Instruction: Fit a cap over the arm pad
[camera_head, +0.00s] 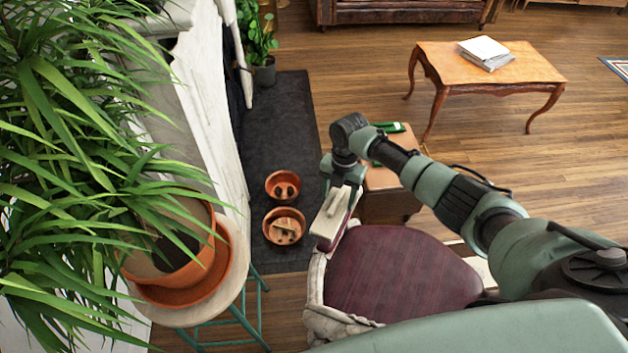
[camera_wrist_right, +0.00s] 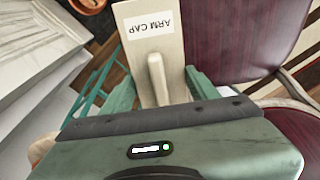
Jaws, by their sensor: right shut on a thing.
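A beige cap (camera_head: 332,208) is held in my right gripper (camera_head: 345,183), over the left arm of the maroon chair (camera_head: 400,275). In the right wrist view the cap (camera_wrist_right: 140,12) carries an "ARM CAP" label, upside down, and my right gripper (camera_wrist_right: 157,90) is shut on its raised grip. A dark red strip, seemingly the arm pad (camera_head: 326,244), shows at the cap's near end; the cap hides most of it. I cannot tell whether the cap touches the pad. My left gripper is not in view.
A small wooden table (camera_head: 388,178) is beyond the chair. A potted plant (camera_head: 195,265) on a teal-legged stand (camera_head: 235,325) and the white fireplace (camera_head: 205,90) are at the left.

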